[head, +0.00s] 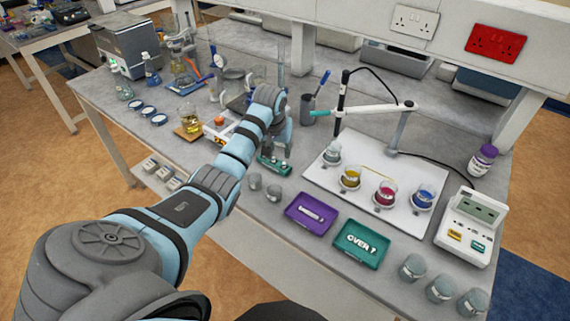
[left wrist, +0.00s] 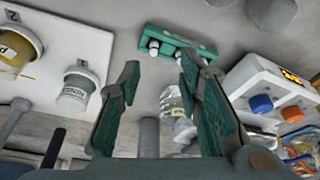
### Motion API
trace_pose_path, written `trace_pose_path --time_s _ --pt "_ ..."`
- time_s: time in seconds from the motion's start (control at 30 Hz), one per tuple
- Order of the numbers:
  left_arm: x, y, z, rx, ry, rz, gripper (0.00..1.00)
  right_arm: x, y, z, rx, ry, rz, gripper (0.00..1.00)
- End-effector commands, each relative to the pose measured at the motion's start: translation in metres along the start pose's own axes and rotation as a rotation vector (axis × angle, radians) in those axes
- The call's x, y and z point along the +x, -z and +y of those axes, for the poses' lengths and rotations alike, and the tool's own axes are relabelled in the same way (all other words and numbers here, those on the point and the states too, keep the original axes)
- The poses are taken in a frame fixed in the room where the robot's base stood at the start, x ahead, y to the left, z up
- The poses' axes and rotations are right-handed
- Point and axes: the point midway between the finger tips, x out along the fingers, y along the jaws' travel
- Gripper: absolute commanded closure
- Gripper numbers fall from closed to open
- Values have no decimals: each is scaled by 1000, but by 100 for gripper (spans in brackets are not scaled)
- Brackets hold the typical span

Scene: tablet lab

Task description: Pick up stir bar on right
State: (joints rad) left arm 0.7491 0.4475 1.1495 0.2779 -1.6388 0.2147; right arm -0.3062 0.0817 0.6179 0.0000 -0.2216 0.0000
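A small green rack (head: 273,166) stands on the bench, just below my left gripper in the head view. In the left wrist view the green rack (left wrist: 178,38) lies beyond the fingertips and holds a few small white pieces (left wrist: 154,46) that look like stir bars; they are too small to tell apart well. My left gripper (head: 279,142) points down by the rack. In the left wrist view the left gripper (left wrist: 158,70) has its fingers wide apart with nothing between them, short of the rack. My right gripper is not in view.
A purple tray (head: 298,220) and a teal tray marked "OVER ?" (head: 352,254) lie at the front. Small grey cups (head: 274,194) stand near the rack. A white board (head: 325,180) with several beakers is to the right. A white box with orange and blue caps (left wrist: 262,85) is close by.

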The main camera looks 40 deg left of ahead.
Motion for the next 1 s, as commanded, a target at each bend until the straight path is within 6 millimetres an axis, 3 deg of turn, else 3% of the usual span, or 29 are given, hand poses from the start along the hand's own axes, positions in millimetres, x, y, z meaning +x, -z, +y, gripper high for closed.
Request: trace_pose_path --time_s 0.4,0.6,0.8,1.0 --pt "68 1 9 4 -2 0 68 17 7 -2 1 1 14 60" --pt "68 2 9 5 -2 2 68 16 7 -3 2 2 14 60" --pt "68 2 9 5 -2 2 98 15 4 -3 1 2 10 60" --pt "68 2 9 5 -2 2 100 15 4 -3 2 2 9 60"
